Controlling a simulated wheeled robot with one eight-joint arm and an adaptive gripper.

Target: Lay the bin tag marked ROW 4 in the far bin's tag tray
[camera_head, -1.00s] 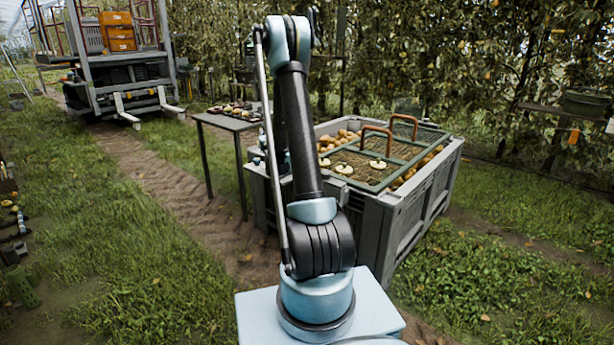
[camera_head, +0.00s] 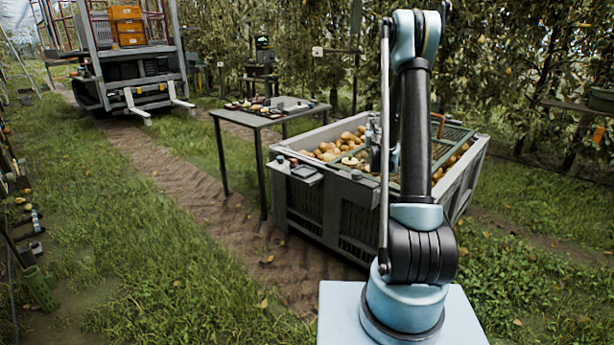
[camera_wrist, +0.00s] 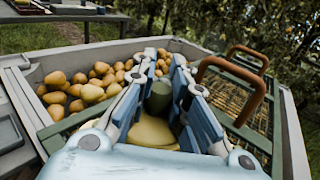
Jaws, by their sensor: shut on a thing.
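A grey slatted bin (camera_head: 311,211) full of pears stands beyond my base. My gripper (camera_wrist: 160,88) is over it, fingers closed around a dark green knob. Below the knob is a pale yellow rounded piece (camera_wrist: 150,132), apparently the bin tag; no lettering can be read. In the head view my gripper (camera_head: 375,150) is partly hidden by my arm. A pale disc (camera_head: 350,161) shows on the bin's green lid near it. A small grey tray (camera_head: 305,172) sits at the bin's near left corner, perhaps the tag tray. A second bin cannot be made out.
The green mesh lid (camera_wrist: 256,141) with brown handles (camera_wrist: 232,83) covers the right part of the bin. Loose pears (camera_wrist: 85,88) lie open at left. A table (camera_head: 262,117) with small items stands left of the bin.

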